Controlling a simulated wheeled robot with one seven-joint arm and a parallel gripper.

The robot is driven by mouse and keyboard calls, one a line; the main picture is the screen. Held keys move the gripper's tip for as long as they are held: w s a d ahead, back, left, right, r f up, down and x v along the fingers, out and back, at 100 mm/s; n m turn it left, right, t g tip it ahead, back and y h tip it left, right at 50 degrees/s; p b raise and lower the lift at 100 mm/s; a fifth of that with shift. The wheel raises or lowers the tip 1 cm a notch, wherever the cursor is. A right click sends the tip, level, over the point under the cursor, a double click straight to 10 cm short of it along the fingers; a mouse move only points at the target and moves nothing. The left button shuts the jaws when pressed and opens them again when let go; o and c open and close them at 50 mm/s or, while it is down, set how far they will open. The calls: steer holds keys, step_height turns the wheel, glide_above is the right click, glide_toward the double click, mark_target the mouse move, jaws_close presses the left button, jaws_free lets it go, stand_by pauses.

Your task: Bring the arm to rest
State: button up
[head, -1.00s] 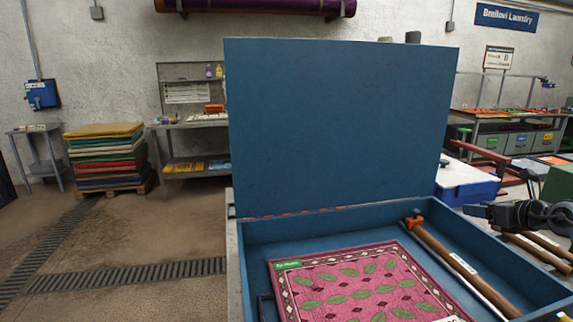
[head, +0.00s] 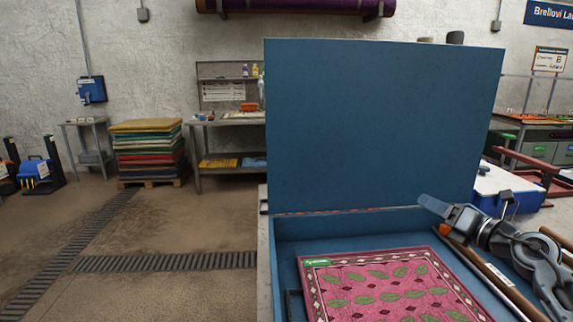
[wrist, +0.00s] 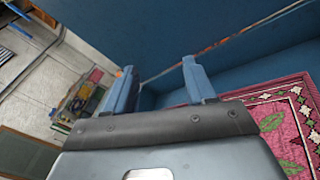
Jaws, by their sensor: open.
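My gripper (head: 434,206) is at the right in the head view, over the right part of the blue box and in front of its raised lid. In the wrist view its two blue-grey fingers (wrist: 160,88) stand apart with nothing between them. My arm comes in from the right edge. A pink rug (head: 385,290) with green leaves and a patterned border lies in the box; it also shows at the right in the wrist view (wrist: 285,118). My gripper is apart from the rug.
The blue box (head: 345,220) has its lid (head: 380,120) standing upright behind it. A wooden-handled tool (head: 500,278) lies along its right side, partly behind my arm. A blue and white container (head: 505,190) stands beyond. Stacked rugs (head: 148,150) and open floor are at the left.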

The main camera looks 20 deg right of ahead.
steer(key=s+a+r+m+t+y, duration=0.1)
steer(key=s+a+m+t, duration=0.15)
steer(key=a+m, duration=0.65)
steer(key=s+a+r+m+t, duration=0.1)
steer(key=s+a+m+t, duration=0.15)
steer(key=a, duration=1.35)
steer(key=s+a+f+m+h, duration=0.3)
steer(key=s+a+m+h, duration=0.1)
steer(key=s+a+m, duration=0.3)
steer(key=s+a+f+m+g+h, duration=0.1)
steer(key=s+a+f+m+g, duration=0.15)
steer(key=s+m, duration=0.45)
steer(key=s+a+f+m+g+h, duration=0.1)
steer(key=s+f+m, duration=0.25)
steer(key=s, duration=0.85)
steer(key=s+d+f+m+g+y, duration=0.1)
steer(key=s+d+m+g+y, duration=0.2)
steer(key=s, duration=1.2)
step_height(320, 180, down, 10)
steer(key=d+n+g+b, duration=0.1)
steer(key=b, duration=0.9)
steer(key=shift+d+f, duration=0.2)
steer(key=shift+d, duration=0.1)
steer(key=shift+c, duration=0.4)
